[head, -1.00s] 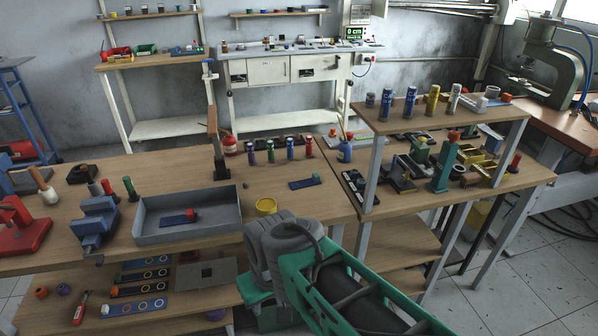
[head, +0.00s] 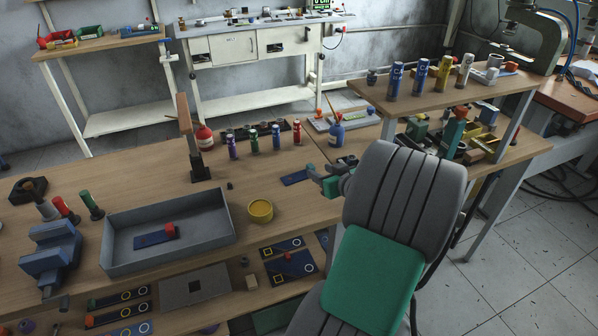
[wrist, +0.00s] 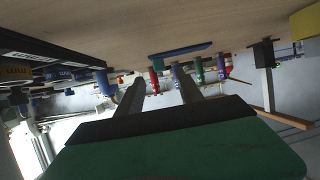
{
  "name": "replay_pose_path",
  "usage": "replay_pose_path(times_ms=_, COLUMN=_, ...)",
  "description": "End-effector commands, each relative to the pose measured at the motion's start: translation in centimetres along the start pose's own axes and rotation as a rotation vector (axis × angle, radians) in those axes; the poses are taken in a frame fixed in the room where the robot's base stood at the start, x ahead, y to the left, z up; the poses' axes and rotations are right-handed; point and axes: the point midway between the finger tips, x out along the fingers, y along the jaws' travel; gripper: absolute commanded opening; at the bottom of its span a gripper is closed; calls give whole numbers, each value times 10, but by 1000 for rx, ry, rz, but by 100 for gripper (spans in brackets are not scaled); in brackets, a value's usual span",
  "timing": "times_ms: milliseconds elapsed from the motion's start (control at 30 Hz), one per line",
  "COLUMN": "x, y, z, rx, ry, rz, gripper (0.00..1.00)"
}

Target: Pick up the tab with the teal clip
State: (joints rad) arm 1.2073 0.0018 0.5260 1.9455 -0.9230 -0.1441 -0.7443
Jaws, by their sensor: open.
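My gripper (head: 322,178) is just right of the tab in the head view. In the wrist view its two fingers (wrist: 160,75) are apart, with nothing between them, and point toward the tab without visibly touching it.
A grey tray (head: 222,202) holds another blue tab with a red clip (head: 168,231). A yellow round container (head: 260,211) stands nearby. Several coloured cylinders (head: 254,141) and a blue bottle (head: 336,132) stand behind the tab. A raised shelf (head: 440,108) is at right.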

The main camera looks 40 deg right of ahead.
Motion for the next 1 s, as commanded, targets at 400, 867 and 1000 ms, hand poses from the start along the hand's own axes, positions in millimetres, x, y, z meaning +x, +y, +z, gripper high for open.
replay_pose_path(times_ms=400, x=56, y=-2, z=-1, rx=1, ry=-3, rz=-1, gripper=44)
replay_pose_path(times_ms=867, x=56, y=-3, z=-2, rx=0, ry=-3, rz=-3, gripper=18)
replay_pose_path(times_ms=1000, x=56, y=-3, z=-2, rx=0, ry=-4, rz=-3, gripper=7)
